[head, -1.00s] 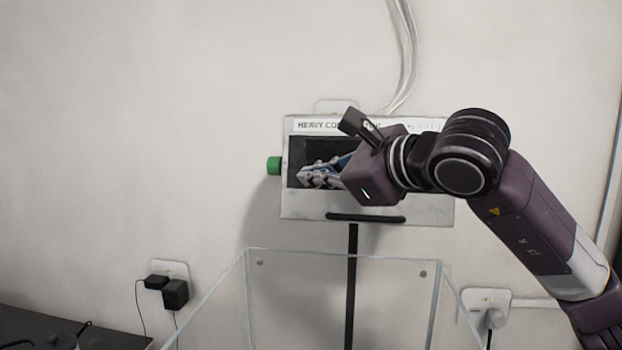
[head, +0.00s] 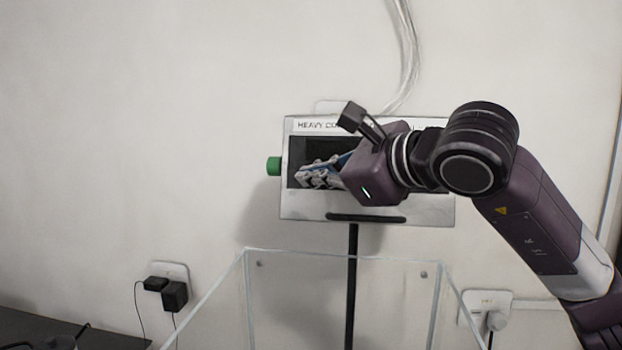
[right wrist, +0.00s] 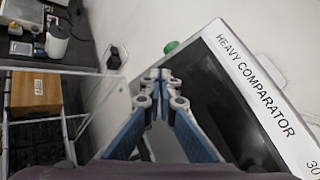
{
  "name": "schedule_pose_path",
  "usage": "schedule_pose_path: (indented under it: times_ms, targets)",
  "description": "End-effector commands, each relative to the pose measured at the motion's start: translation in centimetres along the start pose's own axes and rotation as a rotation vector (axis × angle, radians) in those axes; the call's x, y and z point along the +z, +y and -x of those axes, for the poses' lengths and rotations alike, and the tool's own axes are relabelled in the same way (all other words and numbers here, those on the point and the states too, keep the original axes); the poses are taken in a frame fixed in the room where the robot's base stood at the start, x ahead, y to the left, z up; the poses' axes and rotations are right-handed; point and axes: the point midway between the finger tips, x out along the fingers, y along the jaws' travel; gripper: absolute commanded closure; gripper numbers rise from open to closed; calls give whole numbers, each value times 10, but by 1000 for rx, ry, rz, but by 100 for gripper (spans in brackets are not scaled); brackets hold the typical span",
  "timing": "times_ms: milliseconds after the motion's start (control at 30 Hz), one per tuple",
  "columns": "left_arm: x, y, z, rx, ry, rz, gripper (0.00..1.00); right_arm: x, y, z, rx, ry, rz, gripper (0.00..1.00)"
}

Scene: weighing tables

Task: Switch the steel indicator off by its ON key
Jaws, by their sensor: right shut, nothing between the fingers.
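The steel indicator (head: 430,212) is a grey box labelled HEAVY COMPARATOR, with a dark display, on a black post. It also shows in the right wrist view (right wrist: 210,45), tilted. A green knob-like part (head: 273,166) sticks out of its left side and also shows in the right wrist view (right wrist: 171,47). My right gripper (head: 302,178) is shut and empty in front of the display, its tips pointing left towards the green part but apart from it. In the right wrist view its fingertips (right wrist: 155,75) are together. My right arm hides much of the indicator's face. My left gripper is not in view.
A clear-walled enclosure (head: 247,300) stands below the indicator. Black plugs (head: 175,295) sit in a wall socket at lower left. A dark table (head: 30,325) is at far left. The right wrist view shows a wooden block (right wrist: 36,93). The wall left of the indicator is clear.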

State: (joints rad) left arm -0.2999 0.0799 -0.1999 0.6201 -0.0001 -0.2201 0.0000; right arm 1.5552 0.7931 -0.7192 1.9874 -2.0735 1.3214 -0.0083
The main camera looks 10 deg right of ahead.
Motion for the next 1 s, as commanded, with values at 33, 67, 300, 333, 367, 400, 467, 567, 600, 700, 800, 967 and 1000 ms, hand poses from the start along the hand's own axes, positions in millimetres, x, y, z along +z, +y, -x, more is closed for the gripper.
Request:
schedule_pose_path:
  times_ms: [33,67,300,333,367,400,467,567,600,700,800,967,1000]
  targets:
    - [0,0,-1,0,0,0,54,2,2,2,0,-2,1,100]
    - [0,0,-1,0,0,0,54,3,3,4,0,-2,2,100]
    - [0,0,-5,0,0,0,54,16,16,21,1,-4,3,100]
    - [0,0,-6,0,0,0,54,18,17,23,1,-4,3,100]
    - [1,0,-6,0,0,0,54,19,18,25,1,-5,3,100]
    - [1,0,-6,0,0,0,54,21,20,27,1,-4,2,100]
    - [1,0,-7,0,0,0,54,23,22,30,0,-3,2,100]
    - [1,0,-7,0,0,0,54,25,25,34,-1,-3,2,100]
    - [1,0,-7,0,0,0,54,26,25,35,-1,-2,1,100]
    - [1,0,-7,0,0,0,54,25,25,35,0,-1,0,100]
    - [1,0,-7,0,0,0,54,25,25,35,0,-1,0,100]
    - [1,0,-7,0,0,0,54,25,25,34,0,-1,0,100]
    - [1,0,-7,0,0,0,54,25,25,34,0,-1,0,100]
